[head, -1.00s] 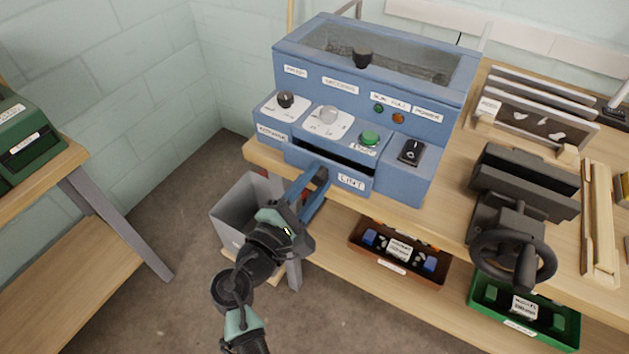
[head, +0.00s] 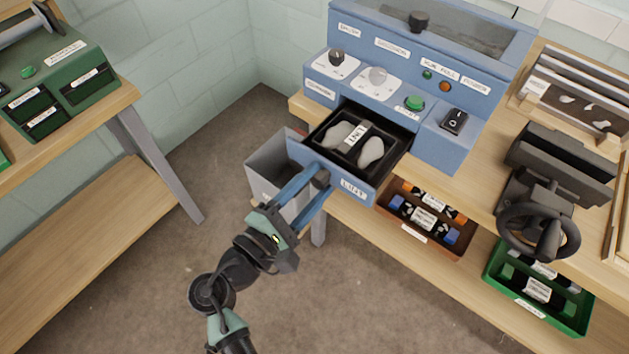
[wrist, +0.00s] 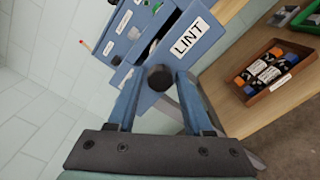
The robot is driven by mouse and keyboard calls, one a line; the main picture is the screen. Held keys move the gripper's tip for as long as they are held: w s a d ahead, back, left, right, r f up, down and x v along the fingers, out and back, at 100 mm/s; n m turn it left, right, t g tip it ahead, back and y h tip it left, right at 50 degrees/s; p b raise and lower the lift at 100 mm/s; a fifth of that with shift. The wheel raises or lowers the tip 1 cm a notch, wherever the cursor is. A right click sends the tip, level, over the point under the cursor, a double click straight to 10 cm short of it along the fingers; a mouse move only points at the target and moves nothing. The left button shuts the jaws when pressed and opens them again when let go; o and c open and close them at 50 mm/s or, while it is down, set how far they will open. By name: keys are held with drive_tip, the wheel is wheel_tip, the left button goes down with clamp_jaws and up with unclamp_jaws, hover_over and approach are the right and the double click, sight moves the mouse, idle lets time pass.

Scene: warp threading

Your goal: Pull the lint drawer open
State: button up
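The lint drawer (head: 352,184) sticks well out of the front of the blue machine (head: 400,78). Its black inside shows pale grey lint pads and a white label. In the wrist view the drawer front (wrist: 192,50) carries a "LINT" label. My gripper (head: 319,182) is at the left part of the drawer front. The exact finger contact is hard to see.
A grey bin (head: 272,168) stands below and left of the drawer. Under the bench are a brown tray (head: 462,252) and a green tray (head: 492,272). A vise with a handwheel (head: 538,228) is at the right. Open floor lies at the left front.

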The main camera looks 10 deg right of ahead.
idle(0.3)
drive_tip(key=v, duration=1.3)
drive_tip(key=shift+d, duration=0.1)
drive_tip(key=w+r+m+t+y+p, duration=0.25)
drive_tip(key=w+r, duration=0.25)
drive_tip(key=r, duration=0.5)
drive_tip(key=w+r+m+t+y+p, duration=0.1)
drive_tip(key=w+r+m+y+p, duration=0.25)
drive_tip(key=r, duration=0.65)
drive_tip(key=w+r+m+t+y+p, duration=0.1)
drive_tip(key=w+r+m+t+y, duration=0.15)
drive_tip(key=w+r, duration=0.6)
drive_tip(key=s+d+r+m+t+y+p, duration=0.1)
drive_tip(key=s+r+t, duration=0.4)
drive_tip(key=r, duration=1.2)
drive_tip(key=s+d+r+m+t+y+p, duration=0.1)
drive_tip(key=s+r+m+t+y+p, duration=0.2)
drive_tip(key=s+r, duration=0.7)
wheel_tip(320, 180, up, 8)
drive_tip(key=shift+m+t+y, duration=0.85)
drive_tip(key=shift+m+t, duration=0.1)
drive_tip(key=shift+t, duration=0.25)
